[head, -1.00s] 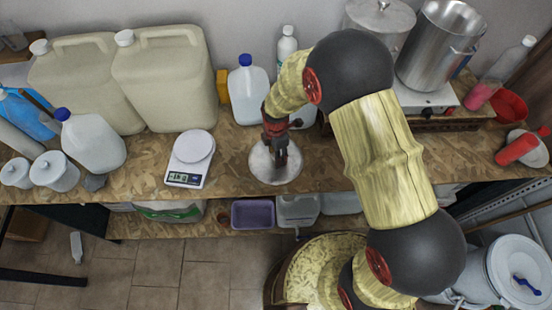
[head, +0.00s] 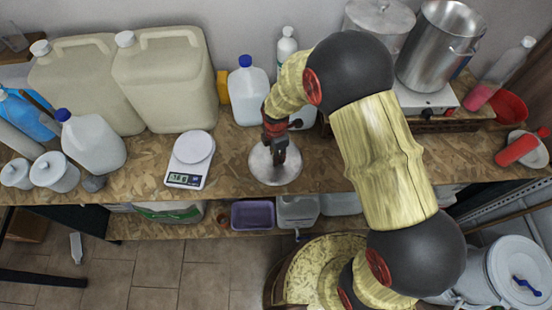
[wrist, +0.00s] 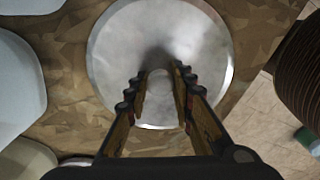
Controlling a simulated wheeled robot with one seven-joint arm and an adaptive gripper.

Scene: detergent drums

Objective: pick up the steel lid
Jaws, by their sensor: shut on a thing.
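The steel lid (head: 290,173) is a round, shiny grey disc on the wooden bench top, right of the kitchen scale. In the wrist view the lid (wrist: 205,50) fills the upper middle, with my fingers over its near half. My gripper (head: 278,158) points down over the middle of the lid. In the wrist view my gripper (wrist: 160,85) has its two fingers close around something at the lid's centre, which looks like its knob. The knob is mostly hidden by the fingers. I cannot tell whether the lid is clear of the bench.
A kitchen scale (head: 190,160) stands left of the lid, and a blue-capped jug (head: 248,92) behind it. Large beige canisters (head: 165,80) stand at the back left. A steel pot (head: 437,55) stands at the back right. Bare bench (head: 445,160) lies to the right.

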